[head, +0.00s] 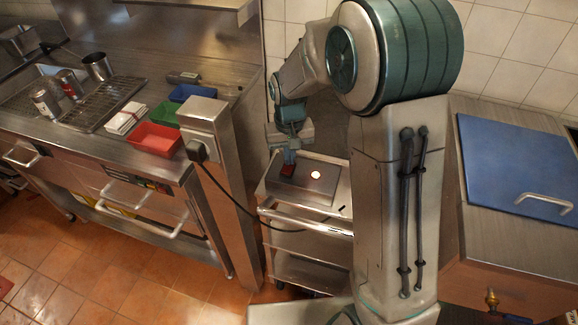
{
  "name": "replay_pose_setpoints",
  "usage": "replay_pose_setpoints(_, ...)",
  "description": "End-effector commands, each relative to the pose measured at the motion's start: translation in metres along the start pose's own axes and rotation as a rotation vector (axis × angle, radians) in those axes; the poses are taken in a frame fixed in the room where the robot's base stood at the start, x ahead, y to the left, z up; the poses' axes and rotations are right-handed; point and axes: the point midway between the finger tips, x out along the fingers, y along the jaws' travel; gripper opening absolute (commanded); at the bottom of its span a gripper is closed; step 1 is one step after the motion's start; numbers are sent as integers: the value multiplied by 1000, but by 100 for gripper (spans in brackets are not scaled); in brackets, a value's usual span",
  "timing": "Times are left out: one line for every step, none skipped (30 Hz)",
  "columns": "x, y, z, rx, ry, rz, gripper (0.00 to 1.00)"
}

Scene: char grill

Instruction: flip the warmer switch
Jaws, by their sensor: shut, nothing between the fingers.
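The warmer (318,192) is a dark grey box on the top shelf of a steel cart, right of centre in the head view. A round bright white spot (315,174) shows on its top, and a small red switch (288,169) sits at its back left. My gripper (289,160) points down right at the red switch. Its fingers are shut with nothing between them. The fingertips appear to touch or nearly touch the switch and partly cover it, so its position cannot be told.
A steel post (222,180) with a plug and black cable stands left of the cart (300,222). The left counter holds red (153,138), green and blue trays, cans and a rack. A blue board (520,165) lies on the right counter. The tiled floor at left is clear.

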Motion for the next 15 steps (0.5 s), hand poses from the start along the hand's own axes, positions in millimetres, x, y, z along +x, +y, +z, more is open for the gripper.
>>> replay_pose_setpoints(2, 0, 0, 0, -2, 0, 0)
replay_pose_setpoints(2, 0, 0, 0, -2, 0, 0)
replay_pose_setpoints(3, 0, 0, 0, -2, 0, 0)
replay_pose_setpoints(4, 0, 0, 0, -2, 0, 0)
replay_pose_setpoints(4, 0, 0, 0, -2, 0, 0)
replay_pose_setpoints(3, 0, 1, 0, -2, 0, 0)
replay_pose_setpoints(3, 0, 1, 0, -2, 0, 0)
replay_pose_setpoints(2, 0, 1, 0, -3, 0, 0)
replay_pose_setpoints(1, 0, 1, 0, -3, 0, 0)
replay_pose_setpoints(0, 0, 1, 0, -3, 0, 0)
replay_pose_setpoints(-2, 0, 1, 0, -3, 0, 0)
replay_pose_setpoints(-5, 0, 1, 0, -3, 0, 0)
replay_pose_setpoints(-7, 0, 1, 0, -2, 0, 0)
replay_pose_setpoints(-10, 0, 1, 0, -2, 0, 0)
replay_pose_setpoints(-14, 0, 0, 0, -2, 0, 0)
